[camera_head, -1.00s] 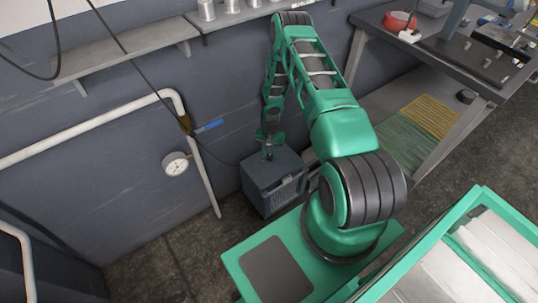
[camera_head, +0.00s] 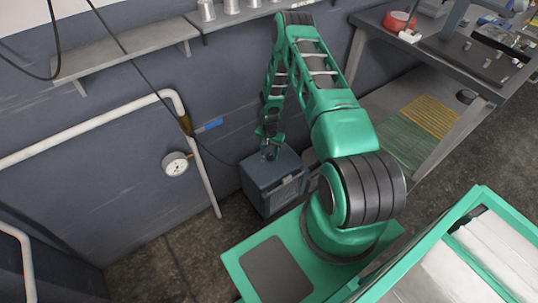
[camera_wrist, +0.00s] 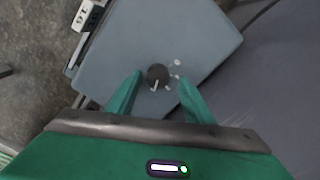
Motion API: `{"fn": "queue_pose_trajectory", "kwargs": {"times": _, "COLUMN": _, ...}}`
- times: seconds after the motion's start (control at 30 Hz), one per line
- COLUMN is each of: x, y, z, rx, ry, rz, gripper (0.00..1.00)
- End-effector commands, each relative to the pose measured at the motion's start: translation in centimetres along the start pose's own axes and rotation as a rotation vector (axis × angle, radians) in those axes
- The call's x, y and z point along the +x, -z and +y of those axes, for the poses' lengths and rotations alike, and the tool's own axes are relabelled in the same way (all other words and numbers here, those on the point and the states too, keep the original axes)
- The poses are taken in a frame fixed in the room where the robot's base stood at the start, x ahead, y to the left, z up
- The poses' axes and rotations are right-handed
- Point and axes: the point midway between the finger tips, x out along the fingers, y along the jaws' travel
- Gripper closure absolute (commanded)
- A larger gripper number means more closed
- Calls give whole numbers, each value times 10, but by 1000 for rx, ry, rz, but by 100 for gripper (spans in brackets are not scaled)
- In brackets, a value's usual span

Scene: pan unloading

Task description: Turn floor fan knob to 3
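The floor fan (camera_head: 276,184) is a grey-blue box on the floor against the wall, with a grille on its front side. In the wrist view its flat top (camera_wrist: 190,38) fills the upper middle. A round dark knob (camera_wrist: 158,75) with a light pointer mark sits on that top, with several small pale marks beside it. My gripper (camera_wrist: 156,92) is open, its two green fingers on either side of the knob and apart from it. In the head view my gripper (camera_head: 269,150) is right above the fan's top, and the knob cannot be made out there.
A pipe (camera_head: 205,175) and a round gauge (camera_head: 176,164) are on the wall left of the fan. A shelf (camera_head: 125,52) runs above. A workbench (camera_head: 440,60) stands to the right.

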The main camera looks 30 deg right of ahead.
Motion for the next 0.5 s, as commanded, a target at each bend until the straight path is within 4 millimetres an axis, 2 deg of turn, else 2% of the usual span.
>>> {"fn": "queue_pose_trajectory", "kwargs": {"times": 0.3, "x": -1, "y": -2, "z": 2, "rx": 0, "ry": -4, "rz": -4, "gripper": 54}}
{"fn": "queue_pose_trajectory", "kwargs": {"times": 0.5, "x": -23, "y": -1, "z": 2, "rx": -1, "ry": -4, "rz": -3, "gripper": 54}}
